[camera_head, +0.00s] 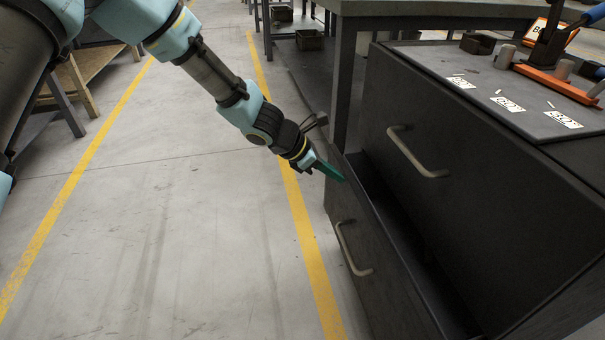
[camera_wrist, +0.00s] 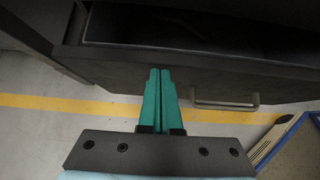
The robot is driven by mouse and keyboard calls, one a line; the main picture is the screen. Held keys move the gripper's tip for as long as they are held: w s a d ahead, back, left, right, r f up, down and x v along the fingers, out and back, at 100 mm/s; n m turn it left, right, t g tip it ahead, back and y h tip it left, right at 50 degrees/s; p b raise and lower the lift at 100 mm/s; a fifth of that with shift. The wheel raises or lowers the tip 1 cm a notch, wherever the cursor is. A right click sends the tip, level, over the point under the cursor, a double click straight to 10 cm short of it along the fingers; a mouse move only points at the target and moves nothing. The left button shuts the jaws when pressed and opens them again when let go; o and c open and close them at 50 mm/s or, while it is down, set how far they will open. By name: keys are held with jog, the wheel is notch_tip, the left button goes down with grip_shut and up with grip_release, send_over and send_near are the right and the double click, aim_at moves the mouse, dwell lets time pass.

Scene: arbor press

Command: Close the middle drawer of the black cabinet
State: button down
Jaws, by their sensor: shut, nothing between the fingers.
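The black cabinet (camera_head: 480,175) stands at the right in the head view. Its upper drawer front, with a curved metal handle (camera_head: 418,160), sits flush. Below it the middle drawer (camera_head: 385,250) is pulled out, showing a dark gap behind its front panel. Its handle (camera_head: 350,252) faces the aisle. My gripper (camera_head: 335,173) is shut and empty at the far end of the drawer front, near its top edge. In the wrist view the teal fingertips (camera_wrist: 159,72) are together against or just before the front panel (camera_wrist: 110,68), left of the handle (camera_wrist: 225,104). I cannot tell if they touch.
The cabinet top carries an orange-based press (camera_head: 555,80) and several white labels. A workbench (camera_head: 430,10) stands behind the cabinet. Wooden shelving (camera_head: 85,60) is at the left. The concrete floor (camera_head: 180,210) with yellow lines is clear in front of the drawer.

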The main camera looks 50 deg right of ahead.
jog(key=s+d+p, duration=0.3)
jog(key=s+d, duration=0.2)
jog(key=d, duration=0.1)
jog(key=shift+s+d, duration=0.35)
jog(key=shift+s+r, duration=0.15)
